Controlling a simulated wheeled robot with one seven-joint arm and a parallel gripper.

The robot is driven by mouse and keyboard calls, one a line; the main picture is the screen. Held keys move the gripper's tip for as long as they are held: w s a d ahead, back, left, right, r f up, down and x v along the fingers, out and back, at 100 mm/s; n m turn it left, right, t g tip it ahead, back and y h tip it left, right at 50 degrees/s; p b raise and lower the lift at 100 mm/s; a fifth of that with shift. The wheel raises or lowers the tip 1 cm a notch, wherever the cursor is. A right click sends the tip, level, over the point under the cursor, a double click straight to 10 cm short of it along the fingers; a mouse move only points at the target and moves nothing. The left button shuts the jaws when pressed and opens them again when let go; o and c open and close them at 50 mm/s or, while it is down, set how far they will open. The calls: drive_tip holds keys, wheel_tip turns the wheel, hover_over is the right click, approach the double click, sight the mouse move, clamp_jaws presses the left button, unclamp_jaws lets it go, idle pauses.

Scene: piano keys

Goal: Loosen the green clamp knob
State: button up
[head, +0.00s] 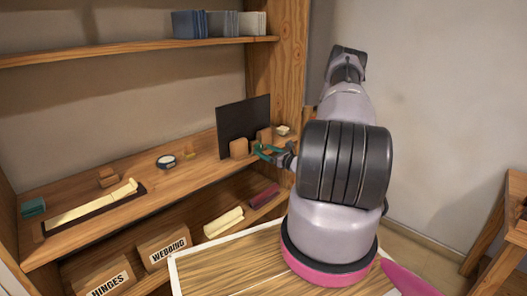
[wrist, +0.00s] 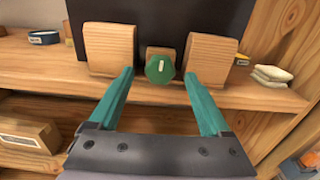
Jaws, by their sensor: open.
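The green clamp knob (wrist: 160,69) shows in the wrist view, with a pale mark on its face. It sits in front of a small wooden block between two taller wooden blocks (wrist: 109,48), (wrist: 208,58). A dark upright panel (wrist: 155,15) stands behind them; it also shows in the head view (head: 243,122). My gripper (wrist: 160,82) has two green fingers spread apart, one on each side of the knob and lower in the picture. Nothing is between the fingertips that they touch. In the head view my gripper (head: 264,150) is at the shelf's front; the knob is not clear there.
The wooden shelf (head: 75,237) holds a long tray with pale strips (head: 95,207), a teal box (head: 33,207) and a round tin (head: 166,161). Pale stacked pieces (wrist: 270,75) lie right of the blocks. Below are bins marked HINGES (head: 108,284) and WEBBING (head: 166,250).

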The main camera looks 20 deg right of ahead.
drive_tip(key=v, duration=0.9)
drive_tip(key=shift+s, duration=0.15)
drive_tip(key=s+a+r+n+g+y, duration=0.3)
drive_tip(key=a+r+n+g, duration=0.55)
drive_tip(key=r, duration=0.45)
drive_tip(key=s+a+r+n+g+y, duration=0.3)
drive_tip(key=a+r+n+g, duration=0.2)
drive_tip(key=a+r+n, duration=0.55)
drive_tip(key=s+a+r+n+t+h, duration=0.1)
drive_tip(key=s+r+n+h, duration=0.3)
drive_tip(key=s+r, duration=0.5)
drive_tip(key=s+a+r+n+t+h, duration=0.2)
drive_tip(key=s+r+n+h, duration=0.2)
drive_tip(key=s+r, duration=0.6)
drive_tip(key=shift+r+n+t+h, duration=0.3)
drive_tip(key=shift+r+t+h, duration=0.1)
drive_tip(key=shift+h, duration=0.7)
